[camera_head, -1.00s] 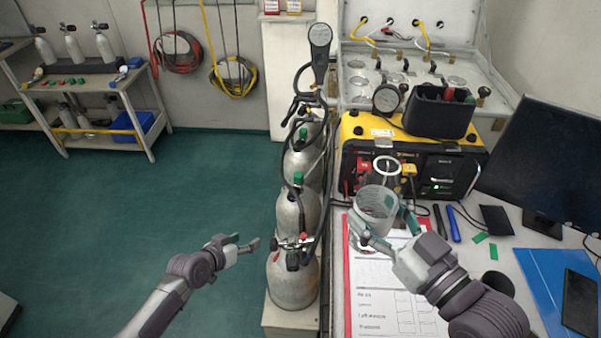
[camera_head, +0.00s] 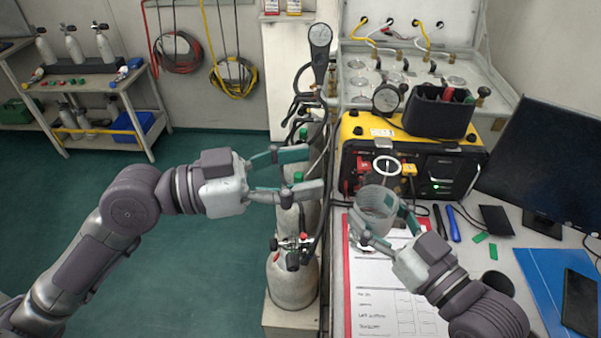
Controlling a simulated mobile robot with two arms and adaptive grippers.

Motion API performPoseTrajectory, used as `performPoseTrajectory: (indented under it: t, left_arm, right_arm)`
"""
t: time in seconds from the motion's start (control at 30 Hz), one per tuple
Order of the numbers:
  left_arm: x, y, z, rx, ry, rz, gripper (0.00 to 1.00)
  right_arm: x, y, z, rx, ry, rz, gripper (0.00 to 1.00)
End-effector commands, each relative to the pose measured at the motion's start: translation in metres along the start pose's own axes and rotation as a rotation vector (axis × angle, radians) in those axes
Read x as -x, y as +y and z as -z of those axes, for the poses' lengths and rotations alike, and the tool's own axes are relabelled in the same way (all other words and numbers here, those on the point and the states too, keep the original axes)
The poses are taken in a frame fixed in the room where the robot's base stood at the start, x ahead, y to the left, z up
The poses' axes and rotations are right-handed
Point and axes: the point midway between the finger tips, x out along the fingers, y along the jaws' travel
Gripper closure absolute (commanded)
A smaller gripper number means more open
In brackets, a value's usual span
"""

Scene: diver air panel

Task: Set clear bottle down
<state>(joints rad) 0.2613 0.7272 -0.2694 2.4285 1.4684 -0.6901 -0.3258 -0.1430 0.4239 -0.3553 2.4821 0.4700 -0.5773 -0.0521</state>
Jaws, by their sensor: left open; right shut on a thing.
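The clear bottle (camera_head: 376,203) is a transparent, wide vessel over the top of the clipboard sheet, in front of the yellow-and-black unit. My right gripper (camera_head: 383,220) is shut on it, with one finger on each side. I cannot tell whether its base touches the surface below. My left gripper (camera_head: 312,170) is open and empty, raised in front of the grey gas cylinders, to the left of the bottle. Its fingers point right and hide parts of the cylinders.
A red-edged clipboard (camera_head: 348,290) with printed sheets lies on the bench. The yellow-and-black unit (camera_head: 360,128) stands behind the bottle. Grey cylinders (camera_head: 291,280) with hoses stand at the bench's left. Markers (camera_head: 453,224), a monitor (camera_head: 550,160) and a blue folder (camera_head: 540,275) are to the right.

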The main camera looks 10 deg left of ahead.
Motion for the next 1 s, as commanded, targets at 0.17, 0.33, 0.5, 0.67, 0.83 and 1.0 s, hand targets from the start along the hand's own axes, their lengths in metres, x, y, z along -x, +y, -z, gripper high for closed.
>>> performPoseTrajectory:
  t: [0.17,0.33,0.5,0.67,0.83,1.0]
  left_arm:
    - [0.002,0.019,0.008,-0.021,0.001,-0.046,0.39]
    - [-0.005,0.02,0.009,-0.024,0.005,-0.047,0.39]
    - [-0.03,0.022,0.01,-0.024,0.008,-0.05,0.39]
    - [-0.062,0.023,0.01,-0.022,0.008,-0.049,0.39]
    - [-0.091,0.024,0.01,-0.021,0.006,-0.048,0.39]
    - [-0.111,0.024,0.009,-0.02,0.003,-0.046,0.39]
  right_arm:
    - [0.0,0.0,0.0,0.0,0.001,0.0,0.78]
    - [0.0,0.0,0.001,0.0,0.001,0.0,0.78]
    - [0.0,0.0,0.001,0.0,0.001,0.0,0.78]
    - [0.0,0.0,0.001,0.0,0.001,0.0,0.78]
    - [0.0,0.0,0.001,0.0,0.001,0.0,0.78]
    - [0.0,0.0,0.001,0.0,0.001,0.0,0.78]
